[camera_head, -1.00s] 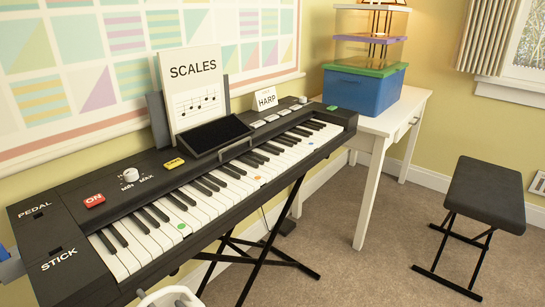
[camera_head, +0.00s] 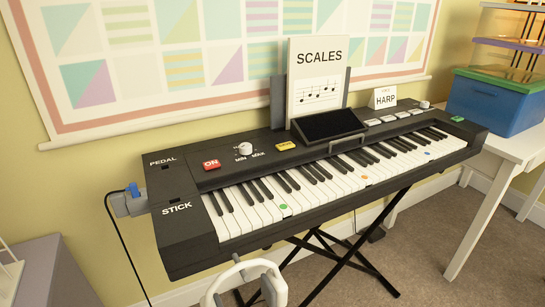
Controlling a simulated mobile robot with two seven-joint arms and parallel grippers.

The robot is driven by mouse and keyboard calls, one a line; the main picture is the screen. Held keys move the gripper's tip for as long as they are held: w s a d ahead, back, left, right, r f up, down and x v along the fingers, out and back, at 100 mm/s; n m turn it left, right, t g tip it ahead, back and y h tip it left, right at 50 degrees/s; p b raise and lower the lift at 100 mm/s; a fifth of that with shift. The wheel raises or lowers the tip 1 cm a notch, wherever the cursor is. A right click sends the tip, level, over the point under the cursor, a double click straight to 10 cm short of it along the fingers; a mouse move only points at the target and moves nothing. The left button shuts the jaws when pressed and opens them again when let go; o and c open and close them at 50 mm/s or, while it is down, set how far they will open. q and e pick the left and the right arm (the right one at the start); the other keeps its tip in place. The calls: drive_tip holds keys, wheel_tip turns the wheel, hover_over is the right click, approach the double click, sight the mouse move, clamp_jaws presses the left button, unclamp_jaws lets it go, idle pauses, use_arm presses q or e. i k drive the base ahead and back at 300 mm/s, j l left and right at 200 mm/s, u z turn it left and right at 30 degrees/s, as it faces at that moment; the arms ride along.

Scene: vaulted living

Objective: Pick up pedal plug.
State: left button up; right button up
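The keyboard (camera_head: 185,235) stands on a black folding stand, with a socket marked PEDAL (camera_head: 163,161) on its left end panel. A small blue piece, which looks like the pedal plug (camera_head: 133,189), sits at a grey bracket (camera_head: 130,205) on the keyboard's left side. A thin black cable (camera_head: 123,243) loops from beside the bracket down out of the picture. Whether the cable joins the blue piece is too small to tell. Neither of my grippers is in view.
White headphones, apparently, hang at the keyboard's front (camera_head: 247,268). A music stand with a SCALES sheet (camera_head: 317,75) rises behind the keys. A grey cabinet (camera_head: 55,270) is at lower left. A white desk (camera_head: 500,150) with a blue bin (camera_head: 495,103) stands right.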

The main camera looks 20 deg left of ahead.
sight(133, 186)
drive_tip(key=u, duration=1.4)
